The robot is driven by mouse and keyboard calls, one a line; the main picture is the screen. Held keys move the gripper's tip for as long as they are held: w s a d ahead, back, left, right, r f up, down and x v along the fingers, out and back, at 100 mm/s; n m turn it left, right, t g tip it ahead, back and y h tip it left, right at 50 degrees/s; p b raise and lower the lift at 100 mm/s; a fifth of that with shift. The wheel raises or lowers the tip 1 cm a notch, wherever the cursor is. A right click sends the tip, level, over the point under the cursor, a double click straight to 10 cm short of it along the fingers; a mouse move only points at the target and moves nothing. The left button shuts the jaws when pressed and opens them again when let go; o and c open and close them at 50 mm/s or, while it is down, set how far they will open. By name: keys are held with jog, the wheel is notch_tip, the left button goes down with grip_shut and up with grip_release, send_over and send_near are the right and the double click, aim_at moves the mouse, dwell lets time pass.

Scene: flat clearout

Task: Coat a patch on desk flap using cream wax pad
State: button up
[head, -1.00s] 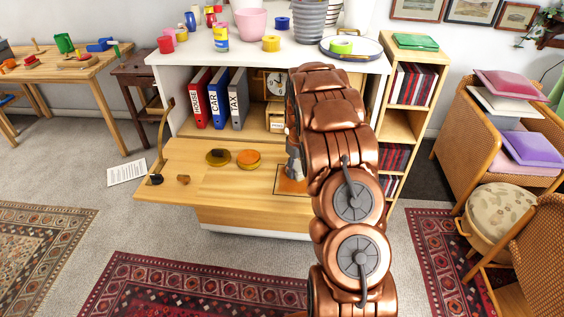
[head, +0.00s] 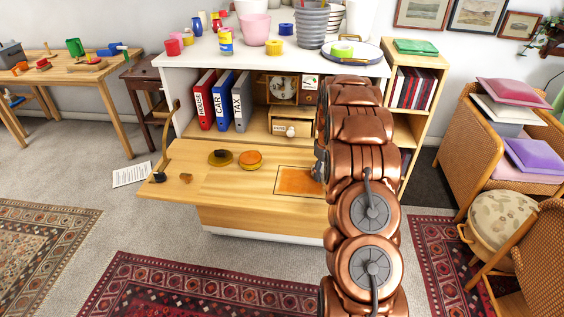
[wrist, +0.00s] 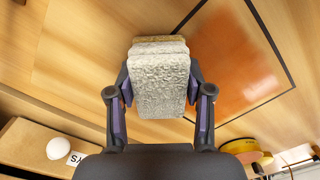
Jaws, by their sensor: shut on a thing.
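The desk flap (head: 232,186) is a lowered pale wood board on the white cabinet. A dark-outlined square patch (head: 298,180) near its right end is orange and glossy, with uneven tone; it also shows in the wrist view (wrist: 228,62). My gripper (wrist: 160,92) is shut on the cream wax pad (wrist: 160,75), a rough pale block with a tan layer at its far end. In the wrist view the pad is at the left edge of the patch, overlapping its outline. I cannot tell whether it touches the flap. In the head view my arm hides the pad.
Two round tins, one dark-topped (head: 220,157) and one orange-topped (head: 250,160), stand on the flap. A small brown lump (head: 186,177) lies near its left end. Behind are binders (head: 223,101), a clock (head: 284,90) and a drawer (head: 291,128). A bookcase (head: 408,130) stands right.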

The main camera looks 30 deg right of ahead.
jog(key=shift+r, duration=0.15)
notch_tip(320, 180, up, 2)
jog(key=shift+r, duration=0.1)
jog(key=shift+d+r, duration=0.1)
jog(key=shift+r, duration=2.8)
